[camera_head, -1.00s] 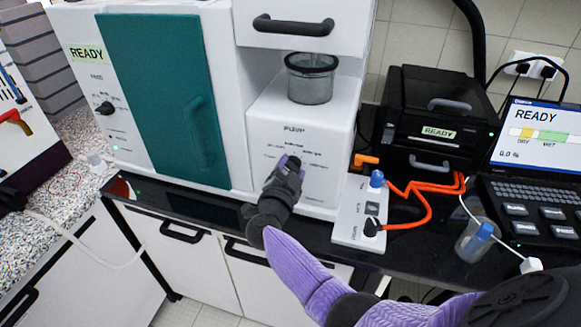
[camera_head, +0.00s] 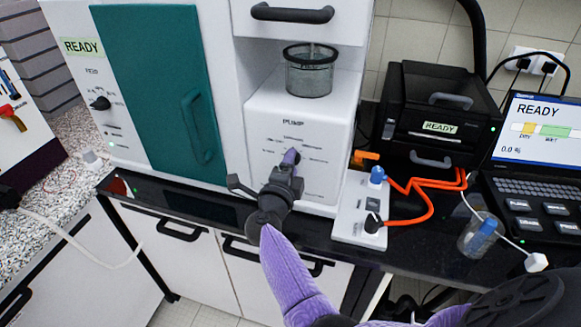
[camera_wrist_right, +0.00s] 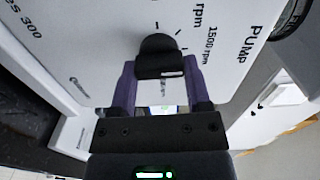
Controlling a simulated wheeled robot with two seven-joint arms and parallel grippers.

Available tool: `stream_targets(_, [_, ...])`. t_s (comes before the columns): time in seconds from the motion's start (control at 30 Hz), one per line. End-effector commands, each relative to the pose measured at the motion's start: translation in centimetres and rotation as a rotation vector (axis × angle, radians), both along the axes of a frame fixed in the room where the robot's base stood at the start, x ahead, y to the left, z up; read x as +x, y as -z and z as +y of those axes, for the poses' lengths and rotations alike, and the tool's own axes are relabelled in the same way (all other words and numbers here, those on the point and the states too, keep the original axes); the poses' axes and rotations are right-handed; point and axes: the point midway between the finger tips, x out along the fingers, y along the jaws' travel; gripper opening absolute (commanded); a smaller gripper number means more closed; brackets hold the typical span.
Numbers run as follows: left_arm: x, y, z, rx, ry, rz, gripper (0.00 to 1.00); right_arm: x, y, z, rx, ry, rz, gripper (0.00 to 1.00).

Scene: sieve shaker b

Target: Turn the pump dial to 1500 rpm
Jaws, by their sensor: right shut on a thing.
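The pump dial (camera_wrist_right: 158,48) is a black knob on the white front of the pump unit (camera_head: 325,110), under the word PUMP. In the right wrist view, tick marks and rpm labels surround it, and the 1500 rpm label (camera_wrist_right: 209,45) lies to its right. A small white mark shows on the knob's near edge; I cannot tell for sure which label it points at. My right gripper (camera_head: 289,160) is at the panel, its purple fingers (camera_wrist_right: 160,76) shut on the dial from both sides. In the head view the gripper hides the dial. My left gripper is out of view.
A glass sieve cup (camera_head: 310,76) stands on the pump unit. To the right are a white switch box (camera_head: 360,208), orange cables (camera_head: 430,205), a black READY box (camera_head: 440,100) and a laptop (camera_head: 540,140).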

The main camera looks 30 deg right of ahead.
Motion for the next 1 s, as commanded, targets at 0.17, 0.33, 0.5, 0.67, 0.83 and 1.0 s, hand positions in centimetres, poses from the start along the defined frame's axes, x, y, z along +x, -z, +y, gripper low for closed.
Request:
stream_targets(0.17, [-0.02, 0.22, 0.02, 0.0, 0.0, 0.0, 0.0, -0.09, 0.33, -0.01, 0.033, 0.001, -0.03, 0.03])
stream_targets(0.33, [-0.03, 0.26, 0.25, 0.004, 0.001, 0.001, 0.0, -0.09, 0.32, -0.01, 0.043, 0.002, -0.042, 0.03])
stream_targets(0.5, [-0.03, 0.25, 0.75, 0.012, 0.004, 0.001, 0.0, -0.1, 0.32, -0.01, 0.045, 0.002, -0.044, 0.03])
stream_targets(0.67, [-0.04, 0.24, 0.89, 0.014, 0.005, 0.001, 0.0, -0.1, 0.32, -0.01, 0.045, 0.002, -0.044, 0.03])
stream_targets(0.83, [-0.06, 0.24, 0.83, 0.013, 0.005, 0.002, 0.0, -0.08, 0.26, -0.01, 0.045, 0.001, -0.045, 0.89])
stream_targets(1.0, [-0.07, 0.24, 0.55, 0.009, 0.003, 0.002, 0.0, -0.04, 0.17, -0.01, 0.043, 0.001, -0.046, 0.97])
